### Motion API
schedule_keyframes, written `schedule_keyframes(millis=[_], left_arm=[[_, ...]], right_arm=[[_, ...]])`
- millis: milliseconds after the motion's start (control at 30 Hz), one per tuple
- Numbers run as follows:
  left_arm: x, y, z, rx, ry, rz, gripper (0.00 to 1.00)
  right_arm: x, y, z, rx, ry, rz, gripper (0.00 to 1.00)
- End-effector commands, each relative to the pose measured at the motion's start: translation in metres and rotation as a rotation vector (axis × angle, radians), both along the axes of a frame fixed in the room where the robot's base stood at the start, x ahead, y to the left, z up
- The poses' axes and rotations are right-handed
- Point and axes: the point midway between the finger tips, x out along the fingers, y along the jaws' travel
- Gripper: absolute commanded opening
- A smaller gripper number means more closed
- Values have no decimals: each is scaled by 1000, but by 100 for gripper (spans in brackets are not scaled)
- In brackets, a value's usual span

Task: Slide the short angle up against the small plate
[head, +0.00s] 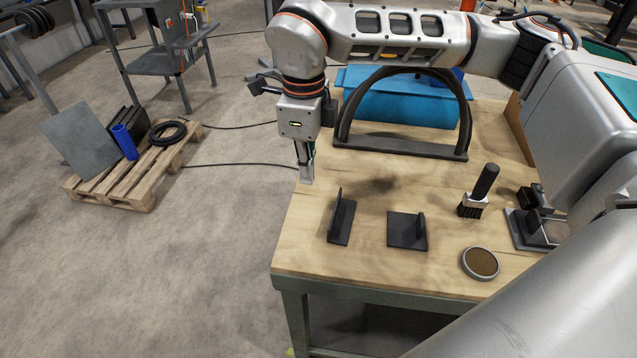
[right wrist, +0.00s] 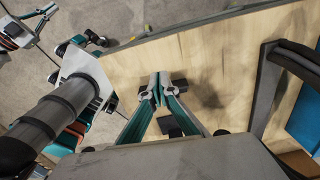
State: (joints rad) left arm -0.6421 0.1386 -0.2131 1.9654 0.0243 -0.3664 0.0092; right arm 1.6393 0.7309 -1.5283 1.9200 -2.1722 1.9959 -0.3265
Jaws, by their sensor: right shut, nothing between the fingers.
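Two dark metal pieces lie on the wooden workbench (head: 300,253). The left one, which looks like the short angle (head: 341,222), has an upright leg along a narrow base. The right one, probably the small plate (head: 404,231), is flat and squarish with a short upright part at its right edge. A clear gap of bare wood separates them. My right gripper (head: 306,176) points down, shut and empty, behind and left of the angle in the head view. The wrist view shows its closed fingertips (right wrist: 157,92) with dark pieces partly hidden behind them. I do not make out my left gripper.
A brush with a black handle (head: 485,185), a round brown-topped disc (head: 480,263) and a dark metal fixture (head: 530,228) stand to the right. A black arched frame (head: 400,148) and a blue box (head: 400,105) stand behind. The bench's left edge is close to my right gripper.

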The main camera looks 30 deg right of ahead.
Motion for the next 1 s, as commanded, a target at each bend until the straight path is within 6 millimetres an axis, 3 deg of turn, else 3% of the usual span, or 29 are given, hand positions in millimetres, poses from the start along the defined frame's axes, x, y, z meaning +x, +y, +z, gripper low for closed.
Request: schedule_keyframes(millis=[533, 700, 1000], left_arm=[[-7, 1, -8, 4, 17, -1, 0], [-3, 2, 1, 6, 8, -1, 0], [-1, 1, 6, 4, 2, -1, 0]], right_arm=[[-2, 0, -98, 1, 4, 1, 0], [-18, -20, -94, 1, 2, -1, 0], [-27, -30, -95, 1, 2, 1, 0]])
